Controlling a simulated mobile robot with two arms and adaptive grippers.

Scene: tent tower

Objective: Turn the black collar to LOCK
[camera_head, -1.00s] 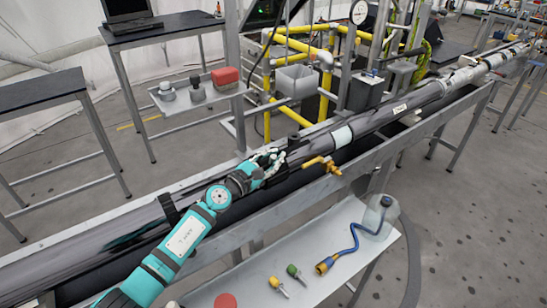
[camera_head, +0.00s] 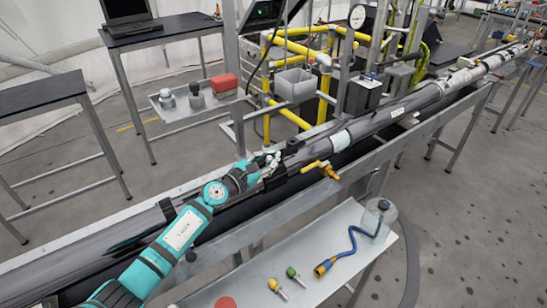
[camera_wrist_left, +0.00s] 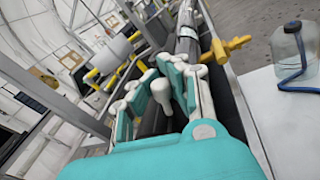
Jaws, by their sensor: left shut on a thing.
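The black collar (camera_head: 276,178) is a dark band around the long grey pipe (camera_head: 315,151), just left of the brass valve. My left gripper (camera_head: 268,159) is at the collar, closed on it from the upper side. Its fingers hide much of the collar, and no LOCK mark can be read. In the left wrist view the teal-padded fingers (camera_wrist_left: 163,88) stand on either side of a dark part, with a pale rounded piece between them. My right gripper is not in view.
A brass valve (camera_head: 325,168) with a yellow handle sticks out right of the gripper. A white side table (camera_head: 340,262) holds yellow and green fittings, a blue hose (camera_head: 348,250) and a clear jug (camera_head: 378,218). Yellow pipework (camera_head: 325,85) stands behind the rail.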

